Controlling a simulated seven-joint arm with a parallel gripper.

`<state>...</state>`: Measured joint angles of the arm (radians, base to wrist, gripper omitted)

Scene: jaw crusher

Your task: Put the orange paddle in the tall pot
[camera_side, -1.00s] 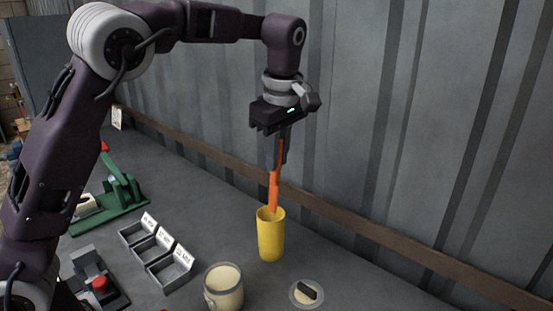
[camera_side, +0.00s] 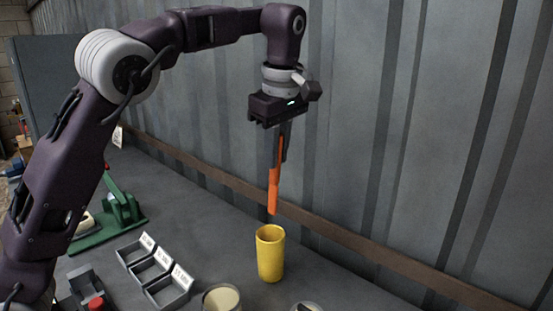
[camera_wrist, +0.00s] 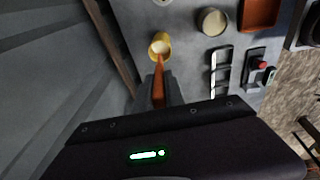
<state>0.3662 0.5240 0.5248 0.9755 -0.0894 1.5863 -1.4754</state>
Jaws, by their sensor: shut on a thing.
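The orange paddle (camera_side: 273,190) hangs upright from my gripper (camera_side: 279,150), which is shut on its upper part. The tall pot (camera_side: 270,258) is a yellow, open-topped cylinder standing upright on the bench below. The paddle's lower end is over the pot, with a visible gap above the rim in the side view. In the wrist view the paddle (camera_wrist: 158,88) points towards the yellow pot (camera_wrist: 165,52), its tip overlapping the near side of the pot in the picture. My fingers partly hide the paddle's upper end.
A pale-filled jar (camera_side: 221,299) stands in front of the pot. Three labelled grey trays (camera_side: 168,291) lie to its left. A green lever device (camera_side: 112,215) stands farther left, and a box with a red button (camera_side: 95,302) is at front left. A corrugated wall (camera_side: 420,130) rises behind.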

